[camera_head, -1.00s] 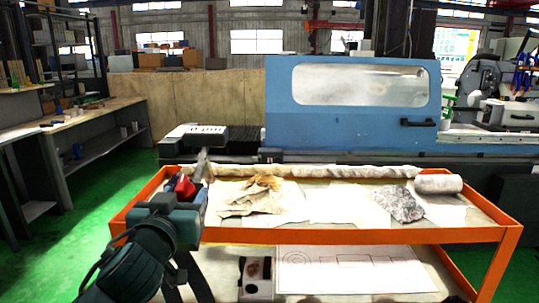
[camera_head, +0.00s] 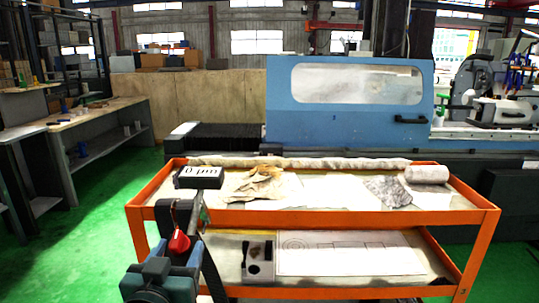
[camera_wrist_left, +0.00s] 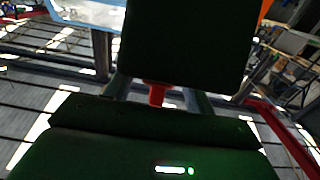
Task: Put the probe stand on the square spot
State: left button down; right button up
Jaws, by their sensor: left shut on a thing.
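The probe stand shows in the head view as a dark upright post with a red part (camera_head: 179,242) and a dark box marked "0 µm" (camera_head: 200,171) above it. My left gripper (camera_head: 178,262) is shut on it, in front of the orange cart's left part. Its base is largely hidden by my gripper and arm. In the left wrist view a large dark block (camera_wrist_left: 190,45) and a small red part (camera_wrist_left: 157,95) lie before the gripper; which part the block is, I cannot tell. I cannot make out the square spot. My right gripper is not in view.
The orange cart (camera_head: 340,217) has cloth (camera_head: 256,184), papers and a white roll (camera_head: 427,174) on top. Its lower shelf holds a grey block (camera_head: 258,262) and a drawing (camera_head: 345,258). A blue machine (camera_head: 348,125) stands behind; a workbench (camera_head: 110,112) is left, with green floor between.

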pick_arm(q)
jog(key=s+a+f, duration=0.2)
jog(key=s+f, duration=0.7)
jog(key=s, duration=0.1)
jog(key=shift+s+a+f+y, duration=0.2)
jog(key=shift+a+y, duration=0.1)
jog(key=shift+a, duration=0.1)
jog(key=shift+d, duration=0.25)
dwell(0.6)
